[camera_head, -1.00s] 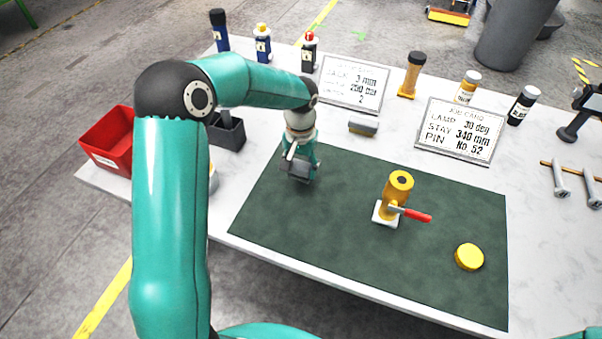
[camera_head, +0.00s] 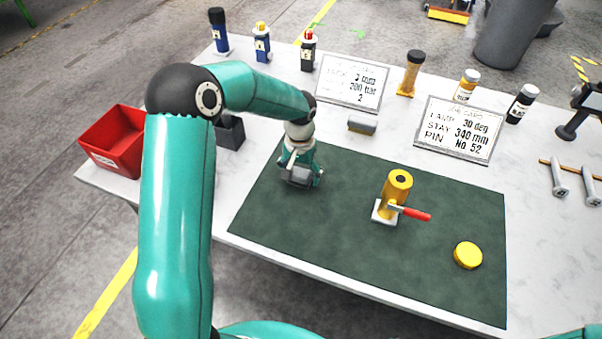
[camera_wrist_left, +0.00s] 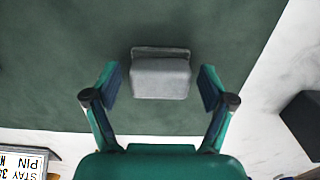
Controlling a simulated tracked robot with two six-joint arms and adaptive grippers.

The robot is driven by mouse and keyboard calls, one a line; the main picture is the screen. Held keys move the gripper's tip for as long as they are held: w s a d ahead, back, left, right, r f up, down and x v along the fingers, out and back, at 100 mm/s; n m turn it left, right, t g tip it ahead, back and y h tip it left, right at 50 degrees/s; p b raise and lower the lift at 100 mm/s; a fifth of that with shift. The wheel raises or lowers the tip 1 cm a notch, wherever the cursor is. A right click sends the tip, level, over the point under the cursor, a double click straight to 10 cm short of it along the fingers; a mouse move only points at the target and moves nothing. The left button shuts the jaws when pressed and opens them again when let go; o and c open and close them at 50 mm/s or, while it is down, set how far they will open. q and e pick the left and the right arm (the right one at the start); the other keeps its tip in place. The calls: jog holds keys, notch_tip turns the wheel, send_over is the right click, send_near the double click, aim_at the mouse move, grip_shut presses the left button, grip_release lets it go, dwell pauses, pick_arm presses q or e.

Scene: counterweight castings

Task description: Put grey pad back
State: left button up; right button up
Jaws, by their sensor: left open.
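A grey pad-like block (camera_wrist_left: 160,77) lies on the dark green mat (camera_wrist_left: 60,60). In the head view the block (camera_head: 299,176) is near the mat's far left corner, partly hidden by my gripper. My left gripper (camera_wrist_left: 160,88) is open, with one finger on each side of the block and a gap at each side. In the head view the left gripper (camera_head: 301,172) points down over it. A second small grey block (camera_head: 362,124) with a tan edge lies on the white table behind the mat. My right gripper is not in view.
A yellow cylinder on a white base with a red-handled lever (camera_head: 394,195) and a yellow disc (camera_head: 468,255) are on the mat. A red bin (camera_head: 118,140) and a dark bin (camera_head: 229,132) stand left. Job cards (camera_head: 459,128) and several bottles line the back.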

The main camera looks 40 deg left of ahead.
aim_at(300, 172)
pick_arm(q)
notch_tip(300, 172, up, 12)
jog(key=b, duration=0.1)
dwell(0.5)
dwell(0.5)
